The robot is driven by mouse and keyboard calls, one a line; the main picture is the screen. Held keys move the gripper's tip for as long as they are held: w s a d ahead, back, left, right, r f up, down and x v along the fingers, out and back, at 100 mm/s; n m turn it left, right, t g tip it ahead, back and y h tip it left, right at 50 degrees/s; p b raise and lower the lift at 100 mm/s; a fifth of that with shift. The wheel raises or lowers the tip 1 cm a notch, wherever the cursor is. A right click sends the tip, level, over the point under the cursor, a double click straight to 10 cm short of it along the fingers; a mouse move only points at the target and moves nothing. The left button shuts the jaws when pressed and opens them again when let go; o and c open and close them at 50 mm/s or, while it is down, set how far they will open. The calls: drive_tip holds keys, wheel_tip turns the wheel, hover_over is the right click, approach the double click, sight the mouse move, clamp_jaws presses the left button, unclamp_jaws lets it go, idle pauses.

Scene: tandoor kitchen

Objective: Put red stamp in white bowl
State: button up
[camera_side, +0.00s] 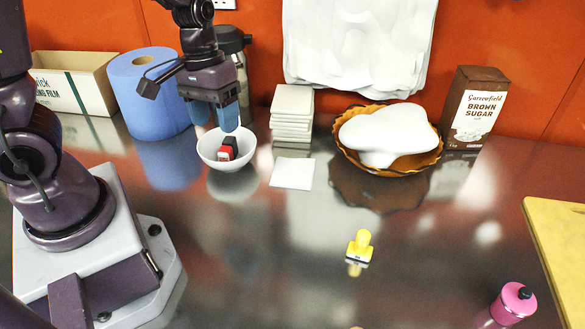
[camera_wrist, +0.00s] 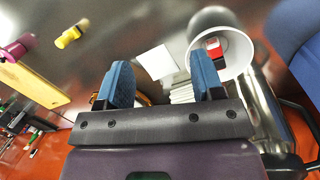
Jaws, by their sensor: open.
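The white bowl (camera_side: 227,158) stands on the steel counter, left of the middle in the side view. The red stamp (camera_side: 228,147), red with a black part, lies inside it. My gripper (camera_side: 215,122) has blue fingers and hangs just above the bowl. It is open and empty, with the stamp below the fingers. In the wrist view the gripper (camera_wrist: 160,85) shows its fingers spread apart. There the white bowl (camera_wrist: 238,62) is right of the fingers, with the red stamp (camera_wrist: 213,45) in it.
A blue paper roll (camera_side: 150,95) stands left of the bowl. A stack of white tiles (camera_side: 292,112) and a basket (camera_side: 425,163) stand to the right. A yellow stamp (camera_side: 361,243), pink bottle (camera_side: 517,298) and yellow board (camera_side: 560,235) lie nearer. The middle counter is mostly clear.

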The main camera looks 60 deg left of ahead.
drive_tip(key=s+d+r+m+t+y, duration=0.1)
drive_tip(key=s+d+r+m+t, duration=0.1)
drive_tip(key=r, duration=0.5)
drive_tip(key=s+d+r+m+t+y, duration=0.1)
drive_tip(key=s+d+r+m+t, duration=0.1)
drive_tip(key=r, duration=0.6)
drive_tip(key=shift+s+d+m+t, duration=0.4)
drive_tip(key=shift+s+m+t, duration=0.1)
drive_tip(key=shift+s+t, duration=0.6)
